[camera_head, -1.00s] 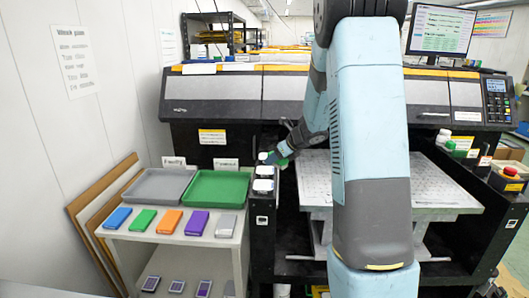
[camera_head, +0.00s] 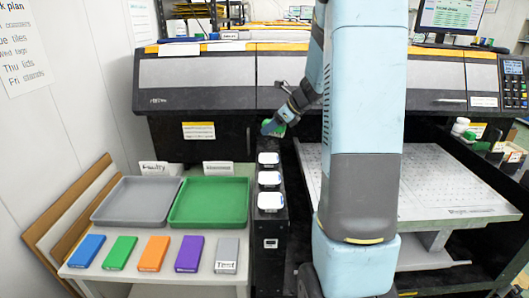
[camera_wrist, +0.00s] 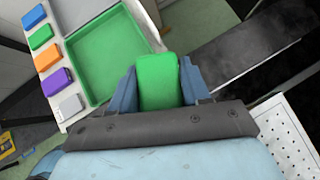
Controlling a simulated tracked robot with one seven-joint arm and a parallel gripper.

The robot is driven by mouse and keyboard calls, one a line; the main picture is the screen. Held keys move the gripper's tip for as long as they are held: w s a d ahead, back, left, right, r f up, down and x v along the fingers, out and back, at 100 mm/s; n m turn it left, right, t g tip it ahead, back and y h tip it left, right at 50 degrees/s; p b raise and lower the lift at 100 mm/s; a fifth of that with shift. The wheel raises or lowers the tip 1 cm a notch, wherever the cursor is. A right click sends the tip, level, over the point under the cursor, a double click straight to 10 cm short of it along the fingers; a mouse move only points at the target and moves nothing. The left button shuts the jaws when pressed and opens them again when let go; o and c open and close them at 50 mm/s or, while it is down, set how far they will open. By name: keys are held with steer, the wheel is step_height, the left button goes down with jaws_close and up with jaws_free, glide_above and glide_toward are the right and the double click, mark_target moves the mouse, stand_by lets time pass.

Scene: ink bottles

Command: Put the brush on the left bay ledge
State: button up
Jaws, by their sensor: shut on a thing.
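My gripper (camera_wrist: 160,88) is shut on a green block-like thing (camera_wrist: 158,80) in the wrist view, with a blue finger on each side. In the head view my gripper (camera_head: 272,128) and the green thing (camera_head: 278,131) are beyond the far end of a row of white-topped items. I cannot tell whether the green thing is the brush; no bristles show. The left bay ledge appears to be the narrow black ledge (camera_head: 283,222) left of the perforated bed.
White-topped items (camera_head: 269,178) stand along the black ledge. A grey tray (camera_head: 97,212) and a green tray (camera_head: 174,214) sit on the left table, with several coloured blocks in front. The perforated bed (camera_head: 440,185) is clear. Small bottles (camera_head: 460,126) stand at the right.

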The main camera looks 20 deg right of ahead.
mark_target(259, 146)
steer(key=w+d+f, duration=0.1)
steer(key=w+f, duration=0.1)
steer(key=w, duration=0.2)
steer(key=w+d+f, duration=0.1)
steer(key=w+f, duration=0.2)
steer(key=w, duration=0.1)
steer(key=w+d+f, duration=0.1)
steer(key=w+f, duration=0.2)
steer(key=w, duration=0.1)
steer(key=shift+d+f, duration=0.15)
steer(key=shift+w+d+f, duration=0.15)
steer(key=shift+w+f, duration=0.55)
steer(key=shift+f, duration=1.65)
steer(key=shift+s+f, duration=0.1)
steer(key=shift+f, duration=0.15)
